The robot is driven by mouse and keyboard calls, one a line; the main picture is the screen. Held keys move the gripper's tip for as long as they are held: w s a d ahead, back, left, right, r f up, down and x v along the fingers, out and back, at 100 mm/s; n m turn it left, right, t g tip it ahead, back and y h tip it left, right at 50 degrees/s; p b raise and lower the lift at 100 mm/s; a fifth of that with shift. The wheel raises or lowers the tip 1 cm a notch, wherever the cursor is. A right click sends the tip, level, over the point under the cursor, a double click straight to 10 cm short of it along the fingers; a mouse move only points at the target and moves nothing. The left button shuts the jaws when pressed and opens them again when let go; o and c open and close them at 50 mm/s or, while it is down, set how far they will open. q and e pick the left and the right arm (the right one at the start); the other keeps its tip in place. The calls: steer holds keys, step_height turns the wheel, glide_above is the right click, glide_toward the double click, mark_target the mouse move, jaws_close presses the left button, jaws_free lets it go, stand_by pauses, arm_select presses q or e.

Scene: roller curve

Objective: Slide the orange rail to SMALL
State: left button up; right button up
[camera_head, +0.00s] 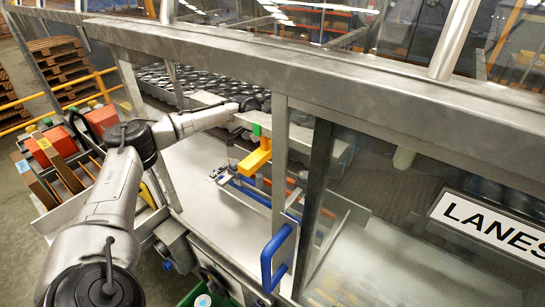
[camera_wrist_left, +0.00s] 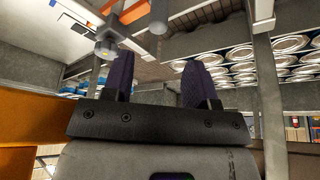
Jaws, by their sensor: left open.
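I cannot read a SMALL mark. My right gripper is not in view.
A yellow-orange bracket (camera_head: 255,158) with a green tab hangs near my left wrist. A metal post (camera_head: 280,165) and glass panel stand to its right, with a blue handle (camera_head: 275,258). Cans (camera_wrist_left: 290,45) stand in rows. The pale deck (camera_head: 195,155) has free room.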

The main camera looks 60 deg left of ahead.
arm_select(q)
steer(key=shift+v, duration=1.35)
